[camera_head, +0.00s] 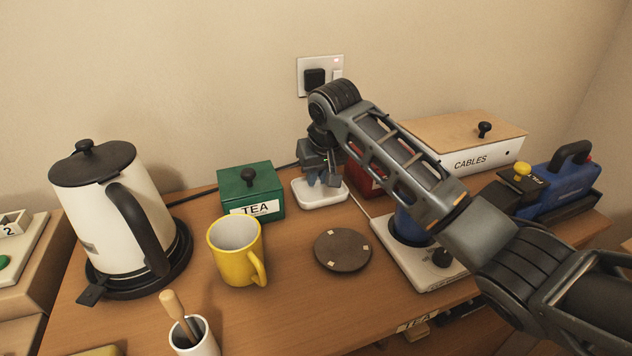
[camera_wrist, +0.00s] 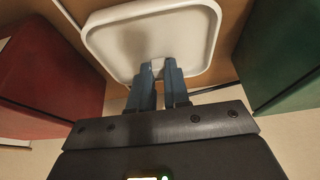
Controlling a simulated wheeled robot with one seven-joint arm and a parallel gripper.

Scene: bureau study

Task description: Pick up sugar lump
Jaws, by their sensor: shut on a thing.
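My gripper (camera_wrist: 158,72) reaches down over a small white dish (camera_wrist: 112,35), and its blue fingertips are inside the dish's rim. The fingers are close together and shut on a small pale thing, the sugar lump (camera_wrist: 158,67). The lump is mostly hidden by the fingers and hard to tell from the white dish. In the head view the gripper (camera_head: 322,182) is above the white dish (camera_head: 320,198), near the wall, and the lump cannot be made out.
A green TEA box (camera_head: 250,192) stands left of the dish and a red box (camera_head: 366,181) right. A yellow mug (camera_head: 234,262), dark round coaster (camera_head: 342,250) and kettle (camera_head: 98,222) stand nearby. My arm passes over a blue thing on a white base (camera_head: 412,270).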

